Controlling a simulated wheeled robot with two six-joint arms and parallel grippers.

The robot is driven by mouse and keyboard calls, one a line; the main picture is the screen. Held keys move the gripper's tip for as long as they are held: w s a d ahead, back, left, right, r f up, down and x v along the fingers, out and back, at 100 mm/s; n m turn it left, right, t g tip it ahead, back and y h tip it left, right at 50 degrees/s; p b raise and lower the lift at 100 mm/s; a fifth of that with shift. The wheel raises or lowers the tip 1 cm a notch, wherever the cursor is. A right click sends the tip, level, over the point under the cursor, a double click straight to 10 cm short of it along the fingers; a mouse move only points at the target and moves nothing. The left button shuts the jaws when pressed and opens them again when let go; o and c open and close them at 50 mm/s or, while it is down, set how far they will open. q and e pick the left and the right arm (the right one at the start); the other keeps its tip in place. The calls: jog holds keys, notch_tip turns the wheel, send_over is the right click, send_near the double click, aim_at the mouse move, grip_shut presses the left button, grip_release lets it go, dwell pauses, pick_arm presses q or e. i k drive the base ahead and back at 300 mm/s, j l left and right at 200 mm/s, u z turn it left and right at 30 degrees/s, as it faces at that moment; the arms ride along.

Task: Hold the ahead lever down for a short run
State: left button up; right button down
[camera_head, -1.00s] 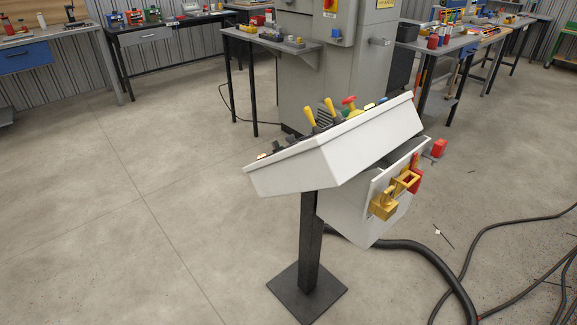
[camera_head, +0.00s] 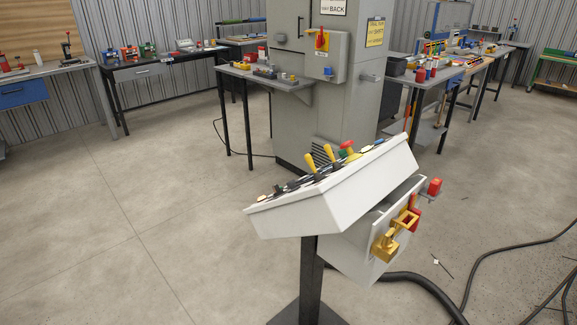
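A white slanted control console (camera_head: 335,194) stands on a dark post (camera_head: 311,280) in the middle of the view. On its top face, seen edge-on, are two yellow-handled levers, one (camera_head: 311,161) left of the other (camera_head: 328,152), and a red knob (camera_head: 347,145). I cannot tell which control is the ahead lever, and any labels are not readable. A yellow padlock-like fitting (camera_head: 386,246) and red parts (camera_head: 414,216) are on the box at its right side. Neither of my grippers is in view.
A grey cabinet (camera_head: 345,95) with a red and yellow switch (camera_head: 321,40) stands behind the console. Workbenches (camera_head: 150,77) line the back. Black hoses (camera_head: 480,270) lie on the floor at right. The floor (camera_head: 130,230) at left is clear.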

aim_at(308, 157)
jog(key=i+j+z, duration=0.25)
jog(key=j, duration=1.45)
jog(key=j+z, duration=0.25)
jog(key=j, duration=1.4)
